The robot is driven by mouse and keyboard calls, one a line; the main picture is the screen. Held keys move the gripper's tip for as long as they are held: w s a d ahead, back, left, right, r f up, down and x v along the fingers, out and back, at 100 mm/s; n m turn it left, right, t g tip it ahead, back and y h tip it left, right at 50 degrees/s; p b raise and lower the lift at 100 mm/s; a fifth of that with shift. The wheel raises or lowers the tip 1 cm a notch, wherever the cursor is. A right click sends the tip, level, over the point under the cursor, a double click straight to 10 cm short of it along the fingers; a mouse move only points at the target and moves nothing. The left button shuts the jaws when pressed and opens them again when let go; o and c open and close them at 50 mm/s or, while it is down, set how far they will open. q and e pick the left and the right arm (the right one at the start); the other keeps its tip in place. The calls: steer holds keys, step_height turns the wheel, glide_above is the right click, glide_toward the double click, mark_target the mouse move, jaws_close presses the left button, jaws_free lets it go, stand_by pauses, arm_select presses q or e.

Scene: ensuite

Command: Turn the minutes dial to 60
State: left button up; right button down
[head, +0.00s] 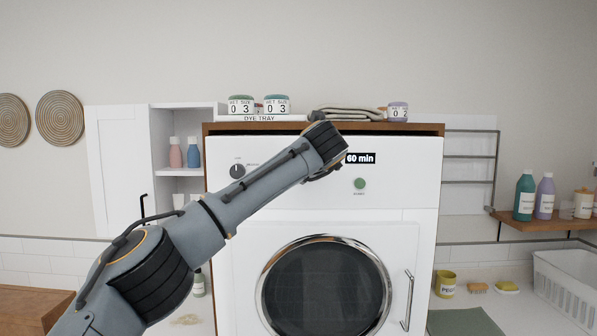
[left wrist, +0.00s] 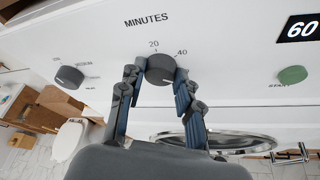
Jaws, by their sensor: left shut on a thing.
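The minutes dial (left wrist: 161,69) is a dark round knob on the washer's white front panel, under the word MINUTES, with 20 and 40 printed above it. My left gripper (left wrist: 157,75) is shut on it, one finger at each side. In the head view my left arm hides the dial. The display (head: 361,158) beside it reads 60 min, and 60 also shows in the left wrist view (left wrist: 301,29). The dial's pointer mark is too small to read surely. My right gripper is in neither view.
A second dark knob (head: 237,171) sits to the left on the panel, and a green start button (head: 360,183) below the display. The round door (head: 326,287) is shut. Jars, a dye tray (head: 259,118) and folded cloth (head: 347,114) lie on top.

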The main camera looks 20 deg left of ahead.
arm_select(q)
steer(key=shift+f, duration=0.1)
steer(key=o, duration=1.2)
steer(key=shift+c, duration=0.2)
steer(key=v, duration=1.2)
steer(key=shift+w, duration=0.1)
